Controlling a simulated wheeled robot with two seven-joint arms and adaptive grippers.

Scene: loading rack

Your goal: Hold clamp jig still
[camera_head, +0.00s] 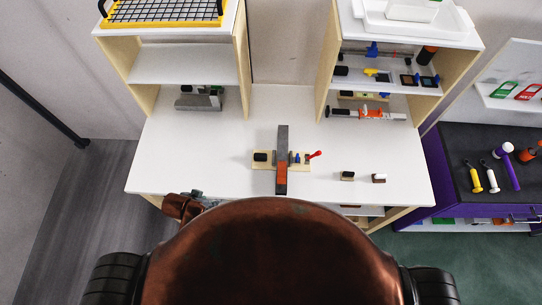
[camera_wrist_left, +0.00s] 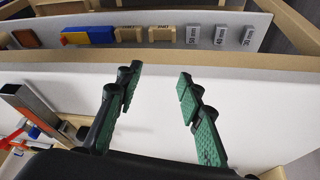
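The clamp jig (camera_head: 265,161) is a pale wooden base on the white table, with a black block, a blue part and a red-handled lever. A long grey and orange bar (camera_head: 282,160) lies across it. The jig also shows in part at the left edge of the left wrist view (camera_wrist_left: 70,126), with the bar beside it. My left gripper (camera_head: 199,197) is at the table's front edge, left of the jig and apart from it. In the left wrist view its green-padded fingers (camera_wrist_left: 160,74) are spread with nothing between them. My right gripper is not seen.
Two small blocks (camera_head: 347,176) stand right of the jig. Shelves (camera_head: 188,66) flank the white table (camera_head: 190,150). A purple bench (camera_head: 455,190) with hammers stands at the right. A lower shelf with labelled blocks (camera_wrist_left: 192,34) shows in the left wrist view. The table left of the jig is clear.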

